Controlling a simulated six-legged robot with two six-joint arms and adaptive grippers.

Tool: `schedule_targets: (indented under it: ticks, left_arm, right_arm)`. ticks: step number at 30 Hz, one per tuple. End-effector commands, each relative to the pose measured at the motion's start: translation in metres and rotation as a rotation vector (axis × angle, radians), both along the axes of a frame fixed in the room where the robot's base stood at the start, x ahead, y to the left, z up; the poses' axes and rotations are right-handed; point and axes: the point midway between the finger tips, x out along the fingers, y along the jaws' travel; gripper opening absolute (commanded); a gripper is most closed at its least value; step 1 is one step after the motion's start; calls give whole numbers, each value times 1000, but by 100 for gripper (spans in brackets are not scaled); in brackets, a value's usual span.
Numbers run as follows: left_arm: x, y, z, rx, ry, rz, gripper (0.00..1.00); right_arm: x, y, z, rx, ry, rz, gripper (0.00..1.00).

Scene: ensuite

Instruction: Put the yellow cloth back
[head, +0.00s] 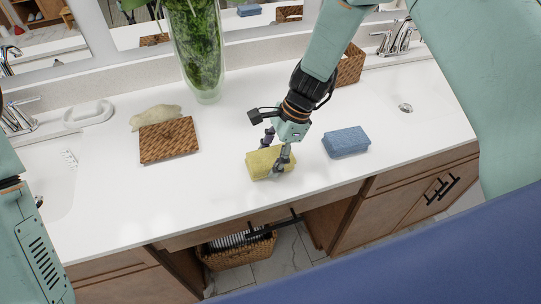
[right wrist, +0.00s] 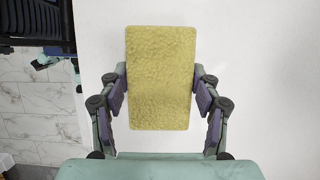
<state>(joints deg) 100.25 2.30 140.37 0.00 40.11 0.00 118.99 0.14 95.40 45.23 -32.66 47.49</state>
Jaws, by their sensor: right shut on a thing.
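The yellow cloth (head: 262,164) is a folded block on the white counter, near its front edge in the middle of the head view. My right gripper (head: 276,150) comes down on it from above and is shut on it. In the right wrist view the cloth (right wrist: 160,78) lies between the two fingers of my right gripper (right wrist: 160,105), with the white counter behind it. I cannot tell whether the cloth touches the counter. In the head view part of my left arm shows at the left edge, but its gripper is not visible.
A blue folded cloth (head: 346,142) lies to the right. A woven brown tray (head: 169,140) with a beige cloth (head: 156,117) behind it lies to the left. A glass vase (head: 200,60) and a wicker basket (head: 350,66) stand at the back. Sinks are at both sides.

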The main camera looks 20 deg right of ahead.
Motion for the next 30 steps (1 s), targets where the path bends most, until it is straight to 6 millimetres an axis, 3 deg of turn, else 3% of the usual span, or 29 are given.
schedule_targets:
  ticks: [7, 8, 15, 25, 30]
  left_arm:
    - [0, 0, -2, 0, 0, 0, 0]
    - [0, 0, -2, 0, 0, 0, 0]
    - [0, 0, -1, 0, 0, 0, 0]
    - [0, 0, 0, 0, 0, 0, 0]
    - [0, 0, 2, 0, 0, 0, 0]
  right_arm:
    - [0, 0, -3, 0, 0, 0, 38]
    - [0, 0, -3, 0, 0, 0, 66]
    - [0, 0, -2, 0, 0, 0, 86]
    - [0, 0, -1, 0, 0, 0, 86]
    - [1, -6, 16, 1, -3, -1, 86]
